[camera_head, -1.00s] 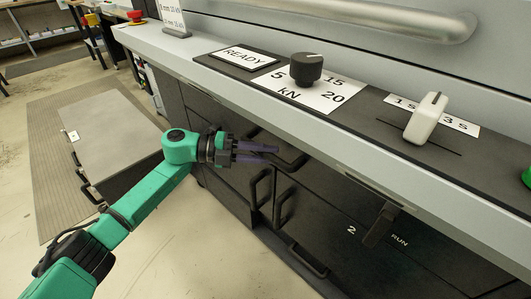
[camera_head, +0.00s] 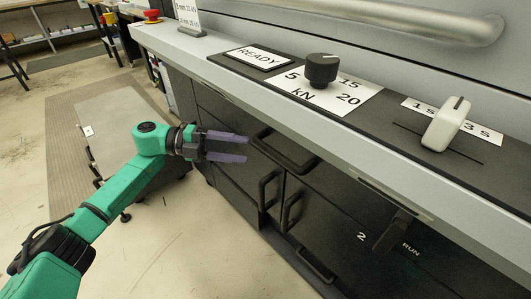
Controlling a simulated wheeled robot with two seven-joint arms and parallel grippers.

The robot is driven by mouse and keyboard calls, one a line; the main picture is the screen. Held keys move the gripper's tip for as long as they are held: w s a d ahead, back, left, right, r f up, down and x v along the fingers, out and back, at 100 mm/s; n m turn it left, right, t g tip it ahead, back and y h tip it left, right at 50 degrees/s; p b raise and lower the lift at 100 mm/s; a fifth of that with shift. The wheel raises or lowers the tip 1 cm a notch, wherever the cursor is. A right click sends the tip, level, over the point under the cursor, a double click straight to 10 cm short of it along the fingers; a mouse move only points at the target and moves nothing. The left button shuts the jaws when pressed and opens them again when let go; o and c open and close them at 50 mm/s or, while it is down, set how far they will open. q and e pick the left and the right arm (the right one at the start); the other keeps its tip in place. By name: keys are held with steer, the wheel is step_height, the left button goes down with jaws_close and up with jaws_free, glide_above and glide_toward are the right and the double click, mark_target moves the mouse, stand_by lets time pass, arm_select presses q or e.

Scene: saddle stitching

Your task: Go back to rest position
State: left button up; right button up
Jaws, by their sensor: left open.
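My left gripper (camera_head: 226,146) is at the end of the green left arm, in front of the machine's dark cabinet. Its two purple-grey fingers are apart, with nothing between them, pointing right. It is below the machine's ledge and close in front of the drawer and door handles in the picture; I cannot tell whether it touches any. My right gripper is out of view.
The machine's ledge (camera_head: 262,107) carries a black knob (camera_head: 321,70), a white slider (camera_head: 446,123) and a READY sign (camera_head: 258,58). Dark handles (camera_head: 284,152) stick out of the cabinet, and a lever (camera_head: 394,232) hangs by RUN. A grey cart (camera_head: 125,130) stands left; open floor lies below.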

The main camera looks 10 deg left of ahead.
arm_select(q)
steer(key=a, duration=0.4)
steer(key=shift+s+a+r, duration=0.2)
steer(key=shift+a+r, duration=0.1)
steer(key=shift+r, duration=0.05)
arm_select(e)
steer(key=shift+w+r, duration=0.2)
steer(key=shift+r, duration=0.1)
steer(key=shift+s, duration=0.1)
